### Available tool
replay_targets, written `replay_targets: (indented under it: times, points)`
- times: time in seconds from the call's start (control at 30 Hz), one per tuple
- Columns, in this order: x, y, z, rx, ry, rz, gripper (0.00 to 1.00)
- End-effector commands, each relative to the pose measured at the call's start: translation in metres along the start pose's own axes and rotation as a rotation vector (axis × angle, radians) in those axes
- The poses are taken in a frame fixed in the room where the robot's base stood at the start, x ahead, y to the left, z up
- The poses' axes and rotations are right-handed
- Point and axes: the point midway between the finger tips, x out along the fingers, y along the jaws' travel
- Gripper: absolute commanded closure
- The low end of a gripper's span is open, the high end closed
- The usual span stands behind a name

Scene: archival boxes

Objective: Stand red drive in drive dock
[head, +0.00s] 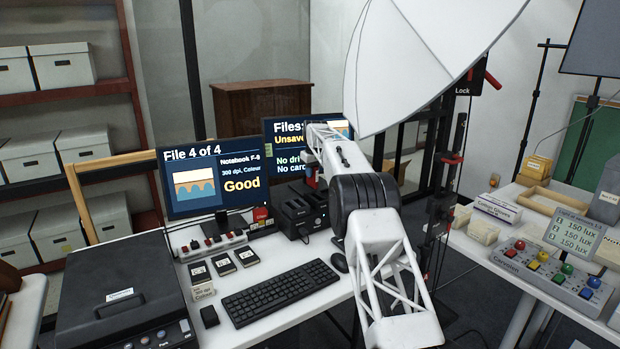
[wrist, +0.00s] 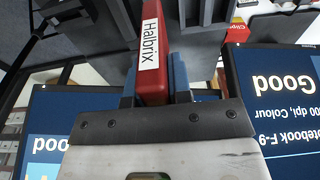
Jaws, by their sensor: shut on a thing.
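The red drive (wrist: 152,58) is upright between the blue fingers of my gripper (wrist: 154,82) in the wrist view, with a white "Halbrix" label facing the camera. My gripper is shut on it. In the head view only a small red part of the drive shows under the end of my arm, close above the black drive dock (head: 301,212). The dock stands on the white desk below the monitors and has slots in its top. A dark slotted body, which looks like the dock, shows at the drive's far end in the wrist view. I cannot tell whether the drive touches it.
Two monitors (head: 214,180) stand behind the dock; one reads "Good", the other "Unsaved". A keyboard (head: 279,291), a mouse (head: 340,262) and several small black card-like items (head: 222,263) lie in front. A scanner (head: 122,305) fills the desk's left side. A large white umbrella (head: 430,50) hangs above.

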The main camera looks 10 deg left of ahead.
Motion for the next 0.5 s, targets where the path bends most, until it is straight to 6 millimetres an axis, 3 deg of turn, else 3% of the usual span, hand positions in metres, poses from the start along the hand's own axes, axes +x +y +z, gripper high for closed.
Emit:
replay_targets:
  times: [0.5]
  points:
    - [-0.009,0.032,-0.017,0.0,0.0,0.001,1.0]
